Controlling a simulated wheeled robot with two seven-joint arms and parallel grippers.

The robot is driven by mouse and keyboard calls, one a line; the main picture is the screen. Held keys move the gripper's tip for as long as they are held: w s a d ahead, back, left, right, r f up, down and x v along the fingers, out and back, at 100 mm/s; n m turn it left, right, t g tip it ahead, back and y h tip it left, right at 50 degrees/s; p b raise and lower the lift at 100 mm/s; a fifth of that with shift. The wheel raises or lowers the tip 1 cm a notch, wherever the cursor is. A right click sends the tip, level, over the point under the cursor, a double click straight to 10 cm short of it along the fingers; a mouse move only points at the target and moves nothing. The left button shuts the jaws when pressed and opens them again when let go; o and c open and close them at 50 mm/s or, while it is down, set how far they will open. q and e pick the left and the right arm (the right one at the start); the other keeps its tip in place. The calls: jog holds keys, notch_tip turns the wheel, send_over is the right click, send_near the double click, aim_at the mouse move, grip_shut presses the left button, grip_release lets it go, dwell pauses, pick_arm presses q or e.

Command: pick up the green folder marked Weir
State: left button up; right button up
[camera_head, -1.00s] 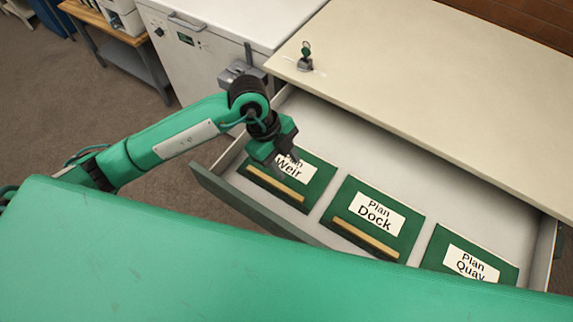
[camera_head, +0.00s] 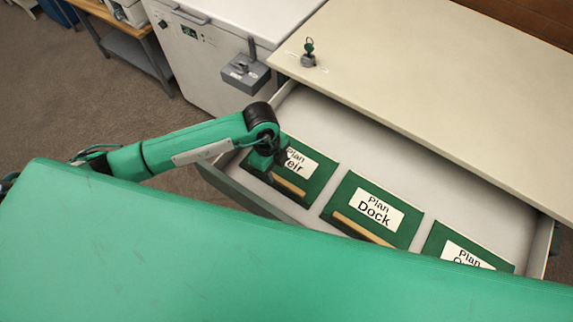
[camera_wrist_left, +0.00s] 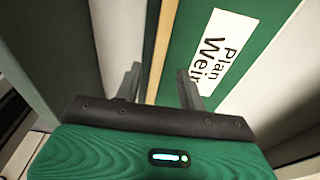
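The green folder marked Plan Weir (camera_head: 314,184) lies flat at the left end of an open drawer (camera_head: 440,190). It has a white label and a pale wooden strip (camera_head: 288,187) along its near side. My left gripper (camera_head: 274,168) is over the folder's left part and hides some of the label. In the left wrist view the gripper (camera_wrist_left: 159,72) is open, its two fingers apart on either side of the wooden strip (camera_wrist_left: 160,42). The folder (camera_wrist_left: 184,45) shows there beside the right finger. Contact with the strip cannot be told. My right gripper is not in view.
The green Plan Dock folder (camera_head: 348,192) and Plan Quay folder (camera_head: 438,238) lie to the right in the drawer. The drawer's front wall (camera_head: 240,192) is close to my left arm.

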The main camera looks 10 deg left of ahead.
aim_at(276, 177)
pick_arm(q)
jog(key=shift+s+d+f+p, duration=0.1)
jog(key=shift+f+p, duration=0.1)
jog(key=shift+f, duration=0.75)
jog(key=shift+s+f+p, duration=0.1)
jog(key=shift+f+p, duration=0.05)
jog(key=shift+f, duration=0.8)
grip_shut()
jog(key=shift+r, duration=0.1)
